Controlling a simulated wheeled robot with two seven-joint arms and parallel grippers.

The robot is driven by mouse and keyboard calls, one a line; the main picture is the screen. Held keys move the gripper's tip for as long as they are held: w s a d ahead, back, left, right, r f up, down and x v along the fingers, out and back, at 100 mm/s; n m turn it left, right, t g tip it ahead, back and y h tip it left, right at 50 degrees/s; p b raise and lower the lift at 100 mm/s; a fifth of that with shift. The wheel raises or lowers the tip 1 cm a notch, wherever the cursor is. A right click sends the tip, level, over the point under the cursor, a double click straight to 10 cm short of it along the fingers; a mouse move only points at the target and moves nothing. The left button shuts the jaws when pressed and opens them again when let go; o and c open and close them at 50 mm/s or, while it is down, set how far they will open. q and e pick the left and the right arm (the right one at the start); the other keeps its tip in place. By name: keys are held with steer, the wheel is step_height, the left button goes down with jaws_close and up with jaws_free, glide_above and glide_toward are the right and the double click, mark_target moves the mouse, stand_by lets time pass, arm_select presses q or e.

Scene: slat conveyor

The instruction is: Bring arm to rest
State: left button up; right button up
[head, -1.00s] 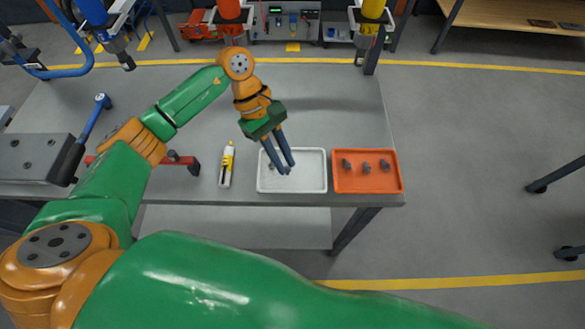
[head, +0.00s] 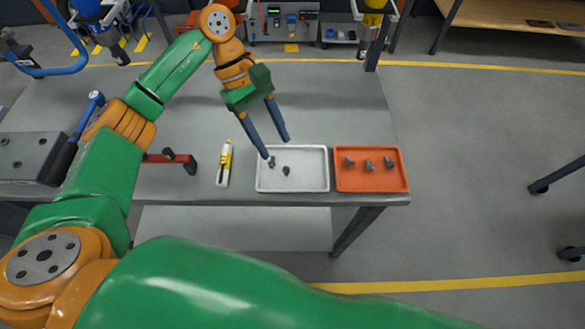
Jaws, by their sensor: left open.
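My left arm reaches in from the left over the grey table. My left gripper (head: 276,148) is open, with its two blue fingers spread and nothing between them. It hangs above the back edge of the white tray (head: 310,189). Two small dark grey parts lie in the white tray: one (head: 286,171) near its middle and one (head: 271,163) close to a fingertip. I cannot tell whether that fingertip touches it. My right gripper is not in view.
An orange tray (head: 373,186) with 3 dark parts stands right of the white tray. A white and yellow tube (head: 225,163) lies to the left. A red clamp-like tool (head: 172,158) and a grey vise (head: 32,158) are further left.

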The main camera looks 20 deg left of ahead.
arm_select(q)
steer(key=shift+v, duration=0.9)
